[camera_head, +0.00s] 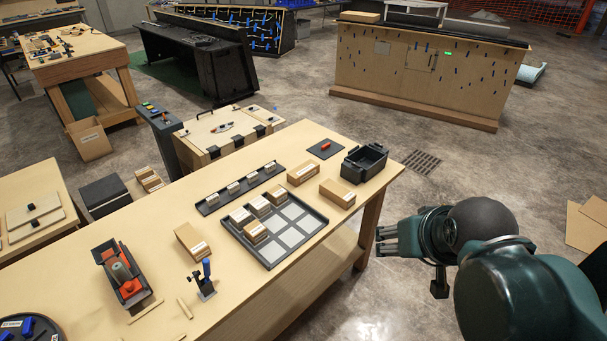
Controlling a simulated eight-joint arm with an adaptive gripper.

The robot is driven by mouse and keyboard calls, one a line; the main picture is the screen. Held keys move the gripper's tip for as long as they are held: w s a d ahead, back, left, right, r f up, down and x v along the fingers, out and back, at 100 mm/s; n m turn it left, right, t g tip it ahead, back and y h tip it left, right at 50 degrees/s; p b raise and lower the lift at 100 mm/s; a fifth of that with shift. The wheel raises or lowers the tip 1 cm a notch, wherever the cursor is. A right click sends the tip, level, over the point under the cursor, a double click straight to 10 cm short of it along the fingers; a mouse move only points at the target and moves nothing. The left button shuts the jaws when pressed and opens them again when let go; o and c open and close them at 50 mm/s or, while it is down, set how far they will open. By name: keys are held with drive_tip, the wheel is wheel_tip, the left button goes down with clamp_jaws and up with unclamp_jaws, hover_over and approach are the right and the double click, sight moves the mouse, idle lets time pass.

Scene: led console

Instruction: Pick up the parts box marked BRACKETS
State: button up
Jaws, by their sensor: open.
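Several brown cardboard boxes with white labels are on the wooden table (148,228). One box (190,242) lies left of the grey tray, another box (303,172) stands behind the tray, and a third box (337,194) is to its right. Smaller labelled boxes (255,231) sit in the left part of the grey compartment tray (297,235). The labels are too small to read, so I cannot tell which is marked BRACKETS. My gripper (382,240) is open and empty, right of the table's right edge, apart from all the boxes.
A black open bin (364,162) and a dark mat with a red piece (325,149) are at the table's far right corner. A dark rack of small labelled items (240,188) lies behind the tray. A blue-handled clamp (206,280) stands near the front edge.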

drive_tip(key=w+a+r+m+g, duration=0.1)
drive_tip(key=w+r, duration=0.2)
drive_tip(key=w, duration=0.4)
drive_tip(key=w+a+r+m, duration=0.1)
drive_tip(key=w+r, duration=0.2)
drive_tip(key=w, duration=0.5)
drive_tip(key=m+g+h+p, duration=0.3)
drive_tip(key=m, duration=0.4)
hover_over(303, 169)
drive_tip(key=s+a, duration=0.2)
drive_tip(key=f, duration=2.5)
drive_tip(key=shift+s+d, duration=0.15)
drive_tip(key=shift+d, duration=0.1)
drive_tip(key=shift+w+a+f, duration=0.25)
drive_tip(key=shift+f, duration=0.3)
drive_tip(key=shift+f, duration=0.1)
drive_tip(key=shift+x, duration=1.2)
